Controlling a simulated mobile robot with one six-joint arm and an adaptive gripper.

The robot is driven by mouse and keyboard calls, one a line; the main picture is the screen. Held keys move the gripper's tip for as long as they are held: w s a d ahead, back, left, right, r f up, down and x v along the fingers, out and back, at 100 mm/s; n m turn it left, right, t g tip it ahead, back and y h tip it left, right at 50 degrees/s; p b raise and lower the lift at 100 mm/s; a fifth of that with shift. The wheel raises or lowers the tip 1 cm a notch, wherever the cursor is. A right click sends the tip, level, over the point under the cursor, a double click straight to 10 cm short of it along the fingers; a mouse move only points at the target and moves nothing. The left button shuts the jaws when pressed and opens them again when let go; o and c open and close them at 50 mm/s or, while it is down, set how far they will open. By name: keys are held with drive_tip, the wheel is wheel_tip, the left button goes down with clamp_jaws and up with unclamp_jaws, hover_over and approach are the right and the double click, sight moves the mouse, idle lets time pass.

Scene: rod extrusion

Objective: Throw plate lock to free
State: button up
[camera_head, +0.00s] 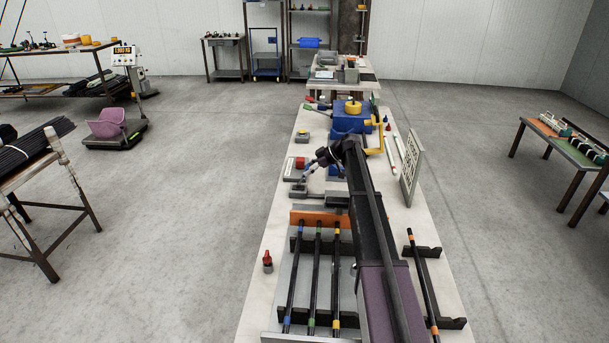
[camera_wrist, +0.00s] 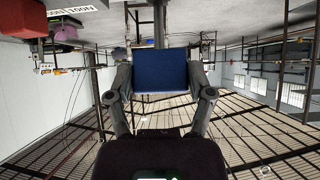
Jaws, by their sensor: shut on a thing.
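My gripper (camera_head: 312,166) reaches left and down from the arm's end over the table, beside a small grey fixture (camera_head: 298,189). In the wrist view, the two fingers of my gripper (camera_wrist: 161,82) stand on either side of a blue grip (camera_wrist: 161,70) and are shut on it. A grey shaft (camera_wrist: 160,25) shows beyond the grip, like a lever's stem. I cannot read any lock marking, and in the head view the grip is too small to tell its exact tilt.
A red-and-grey block (camera_head: 296,166) stands close by the fixture. An orange bar (camera_head: 305,218) and a rack of several dark rods (camera_head: 315,275) lie nearer. A blue machine (camera_head: 352,117) stands beyond; an upright white panel (camera_head: 412,168) stands right of my arm.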

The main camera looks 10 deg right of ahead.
drive_tip(key=shift+s+d+f+t+y+b, duration=0.3)
drive_tip(key=shift+d+f+y+b, duration=0.15)
drive_tip(key=shift+y+b, duration=0.4)
drive_tip(key=o, duration=1.3)
drive_tip(key=shift+r, duration=0.1)
drive_tip(key=shift+w, duration=0.1)
drive_tip(key=shift+r, duration=0.15)
